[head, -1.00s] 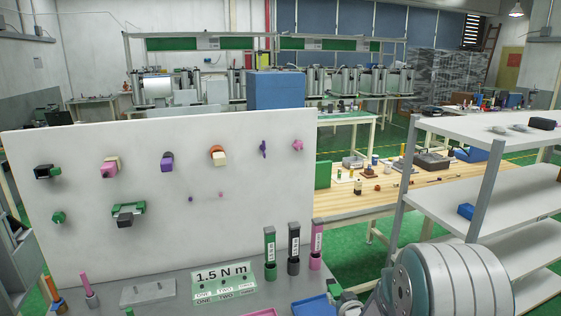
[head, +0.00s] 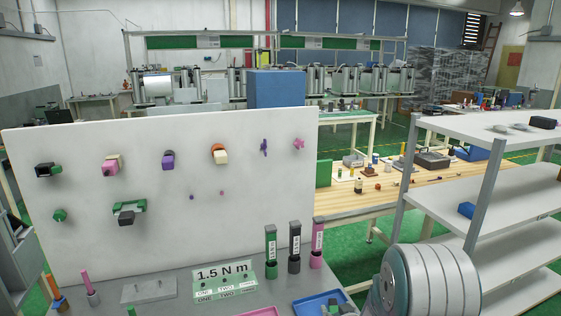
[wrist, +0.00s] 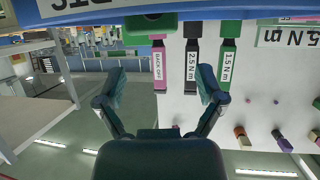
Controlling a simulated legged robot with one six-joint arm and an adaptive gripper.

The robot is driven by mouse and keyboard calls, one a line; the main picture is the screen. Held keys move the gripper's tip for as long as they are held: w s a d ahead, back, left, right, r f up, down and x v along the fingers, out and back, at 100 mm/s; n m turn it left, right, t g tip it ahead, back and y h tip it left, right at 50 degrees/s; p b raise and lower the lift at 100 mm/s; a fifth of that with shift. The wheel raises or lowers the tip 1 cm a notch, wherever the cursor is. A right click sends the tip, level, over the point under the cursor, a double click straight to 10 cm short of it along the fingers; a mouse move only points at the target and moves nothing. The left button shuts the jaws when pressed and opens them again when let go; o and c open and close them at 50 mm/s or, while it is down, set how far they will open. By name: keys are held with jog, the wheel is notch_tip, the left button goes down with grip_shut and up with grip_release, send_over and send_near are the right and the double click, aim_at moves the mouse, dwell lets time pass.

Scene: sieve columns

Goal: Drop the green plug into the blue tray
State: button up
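My gripper is open in the wrist view, its two fingers (wrist: 162,88) spread wide with nothing between them. A dark green block (wrist: 150,27), which looks like the green plug, shows beyond the fingertips against the edge of the blue tray (wrist: 80,12). I cannot tell whether it rests in the tray or is in the air. In the head view the blue tray (head: 310,304) lies at the bottom edge, partly cut off. A small green and grey shape (head: 334,309) shows over it; I cannot tell which part is plug and which is finger.
Green, dark and pink labelled holders (head: 294,248) stand just behind the tray. A white upright panel (head: 80,255) with several coloured pegs stands at the left. A "1.5 N m" sign (head: 222,280) stands on the bench. White shelving (head: 440,210) is at the right.

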jog(key=v, duration=1.2)
jog(key=shift+a+f, duration=0.1)
jog(key=s+r+m+g+h, duration=0.1)
jog(key=s+r+g+h, duration=0.3)
jog(key=s+r, duration=1.05)
jog(key=s+a+r+g+y, duration=0.2)
jog(key=s+r+g, duration=0.1)
jog(key=s, duration=0.5)
jog(key=shift+s+r+m+g, duration=0.3)
jog(key=shift+r, duration=0.5)
